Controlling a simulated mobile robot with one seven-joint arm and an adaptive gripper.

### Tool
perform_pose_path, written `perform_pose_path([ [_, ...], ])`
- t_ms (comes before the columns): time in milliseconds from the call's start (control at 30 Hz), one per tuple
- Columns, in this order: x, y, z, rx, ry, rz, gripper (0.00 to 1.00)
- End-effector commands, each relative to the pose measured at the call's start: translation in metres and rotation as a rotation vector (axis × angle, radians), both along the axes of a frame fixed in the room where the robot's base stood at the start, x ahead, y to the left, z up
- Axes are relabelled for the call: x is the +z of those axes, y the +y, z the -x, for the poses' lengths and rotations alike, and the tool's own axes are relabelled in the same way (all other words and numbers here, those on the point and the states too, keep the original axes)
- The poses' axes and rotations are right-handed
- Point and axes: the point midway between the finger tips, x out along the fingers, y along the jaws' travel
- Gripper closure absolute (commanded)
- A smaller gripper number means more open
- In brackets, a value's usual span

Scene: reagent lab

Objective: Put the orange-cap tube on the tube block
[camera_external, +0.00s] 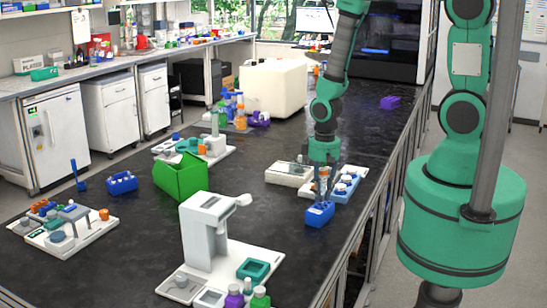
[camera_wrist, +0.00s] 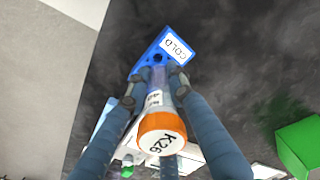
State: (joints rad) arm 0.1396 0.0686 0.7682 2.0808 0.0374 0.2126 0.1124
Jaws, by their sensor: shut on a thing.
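The tube with an orange cap (camera_wrist: 162,135) marked K26 is between the fingers of my gripper (camera_wrist: 155,92), which is shut on it. The tube's clear, labelled body points away from the wrist camera, towards a blue tube block (camera_wrist: 150,62) with a COLD label. A dark hole shows in the block just past the tube's lower end. I cannot tell if the tube touches the block. In the external view my gripper (camera_external: 322,184) points down right above the blue block (camera_external: 320,214), near the bench's right edge. The tube is hard to make out there.
A blue-and-white rack with tubes (camera_external: 347,185) stands close behind the block, beside a pale box (camera_external: 288,174). A green box (camera_external: 180,177), a second blue block (camera_external: 122,183) and a white instrument (camera_external: 208,230) stand to the left. Dark bench is clear around the block's left.

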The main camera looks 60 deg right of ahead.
Motion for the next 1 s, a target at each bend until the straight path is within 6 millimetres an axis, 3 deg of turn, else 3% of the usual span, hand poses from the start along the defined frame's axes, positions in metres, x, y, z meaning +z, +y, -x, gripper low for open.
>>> perform_pose_path([
  [167,-0.015,0.000,0.001,-0.001,0.002,-0.001,0.89],
  [633,-0.020,0.000,0.001,0.000,0.001,0.000,0.89],
  [667,-0.020,0.000,0.001,0.000,0.001,0.000,0.75],
  [733,-0.019,0.000,0.000,0.000,0.000,0.000,0.61],
  [1000,-0.019,0.000,0.001,0.000,0.001,0.000,0.60],
])
